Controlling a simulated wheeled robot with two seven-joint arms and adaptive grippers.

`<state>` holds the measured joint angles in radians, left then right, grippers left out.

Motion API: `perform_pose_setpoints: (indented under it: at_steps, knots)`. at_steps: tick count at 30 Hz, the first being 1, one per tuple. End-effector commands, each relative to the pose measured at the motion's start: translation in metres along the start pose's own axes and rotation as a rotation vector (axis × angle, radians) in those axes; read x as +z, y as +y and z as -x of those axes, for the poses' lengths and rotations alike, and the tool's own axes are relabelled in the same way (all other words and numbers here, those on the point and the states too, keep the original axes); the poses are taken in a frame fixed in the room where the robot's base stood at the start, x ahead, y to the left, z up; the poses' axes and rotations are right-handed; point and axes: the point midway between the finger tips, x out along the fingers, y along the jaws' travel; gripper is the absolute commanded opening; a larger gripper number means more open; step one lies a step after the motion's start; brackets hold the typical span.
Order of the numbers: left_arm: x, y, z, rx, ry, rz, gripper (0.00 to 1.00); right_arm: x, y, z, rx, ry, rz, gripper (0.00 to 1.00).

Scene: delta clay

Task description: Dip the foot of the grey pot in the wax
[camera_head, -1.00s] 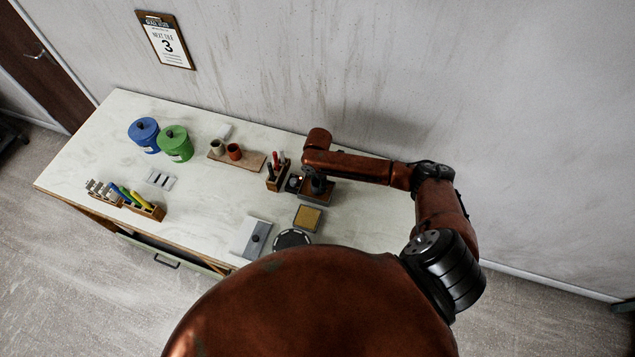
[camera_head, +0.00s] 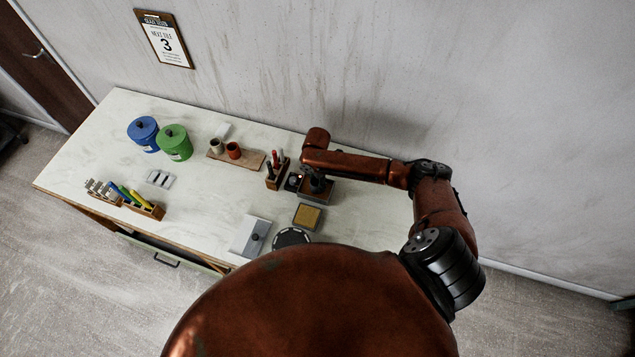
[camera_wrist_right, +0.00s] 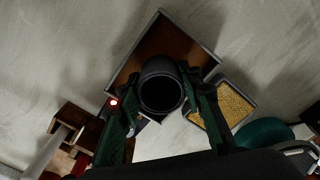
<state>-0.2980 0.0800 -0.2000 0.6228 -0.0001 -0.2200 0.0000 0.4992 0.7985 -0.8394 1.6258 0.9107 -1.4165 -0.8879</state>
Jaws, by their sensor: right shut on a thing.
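My right gripper (camera_head: 317,188) is over the brown wax pan (camera_head: 329,194) at the back right of the table. In the right wrist view its green fingers (camera_wrist_right: 166,100) are shut on the grey pot (camera_wrist_right: 162,72), one on each side. The pot looks dark, and I see into its open mouth. Its foot is hidden below, so I cannot tell whether it touches the wax. The brown wax and the pan's grey rim (camera_wrist_right: 207,47) show around the pot. A small red light (camera_wrist_right: 113,102) glows beside the pan. My left gripper is not in view.
A yellow sponge tray (camera_head: 307,216) lies in front of the pan. A tool block (camera_head: 276,177) stands close on its left. A board (camera_head: 250,162) with two small pots, blue (camera_head: 143,135) and green (camera_head: 174,143) jars are farther left.

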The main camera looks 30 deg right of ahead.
Motion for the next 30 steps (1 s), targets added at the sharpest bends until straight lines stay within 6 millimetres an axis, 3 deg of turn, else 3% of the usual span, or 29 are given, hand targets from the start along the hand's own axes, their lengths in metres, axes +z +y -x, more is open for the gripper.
perform_pose_setpoints:
  at_steps: [30]
  knots:
    - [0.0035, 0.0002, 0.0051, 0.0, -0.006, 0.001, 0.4, 0.0004, 0.0006, -0.0036, 0.001, 0.0, -0.001, 0.09]
